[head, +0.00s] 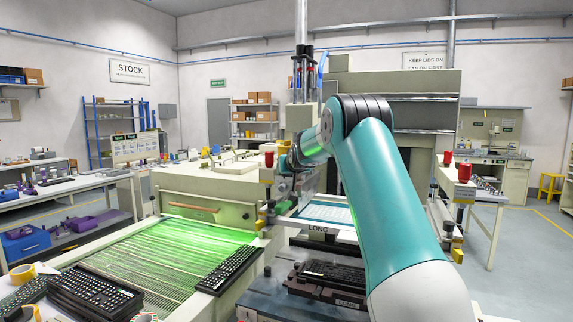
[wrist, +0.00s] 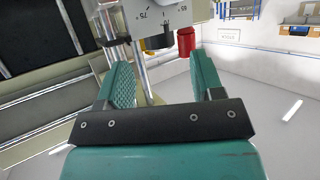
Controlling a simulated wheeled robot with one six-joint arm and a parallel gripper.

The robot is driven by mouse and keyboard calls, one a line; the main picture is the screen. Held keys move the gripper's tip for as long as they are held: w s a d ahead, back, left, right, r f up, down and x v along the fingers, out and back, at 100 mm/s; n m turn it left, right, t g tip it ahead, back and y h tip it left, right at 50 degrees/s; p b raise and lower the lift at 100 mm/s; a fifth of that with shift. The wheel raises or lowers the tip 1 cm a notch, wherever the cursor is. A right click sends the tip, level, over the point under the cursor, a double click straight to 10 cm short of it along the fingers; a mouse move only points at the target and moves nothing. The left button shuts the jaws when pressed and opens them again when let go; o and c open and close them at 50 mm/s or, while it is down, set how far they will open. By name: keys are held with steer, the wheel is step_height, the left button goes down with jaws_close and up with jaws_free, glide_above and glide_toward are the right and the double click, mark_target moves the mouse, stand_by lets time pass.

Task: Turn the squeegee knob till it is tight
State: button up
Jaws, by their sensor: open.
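My gripper (wrist: 160,76) is open and empty in the wrist view, with its two teal fingers wide apart. Past the fingertips is a pale block with a numbered scale (wrist: 150,17). A dark knob (wrist: 157,43) sits at the lower edge of this block, between the fingers in the picture and apart from both. A red cap (wrist: 186,41) shows just right of it, nearer the right finger. The frames do not settle which of these is the squeegee knob, or how tight it is. In the head view my arm hides most of this area; a red cap (head: 269,160) shows beside my wrist.
The printing frame (head: 324,211) lies below my arm, with a dark keyboard (head: 330,275) in front of it. A green-lit conveyor (head: 150,262) carries keyboards at the left. More red caps (head: 464,172) stand right of my arm. Floor is open at the far right.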

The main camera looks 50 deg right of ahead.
steer(key=shift+p+x, duration=1.2)
steer(key=shift+x, duration=1.5)
steer(key=shift+c, duration=0.2)
steer(key=c, duration=0.9)
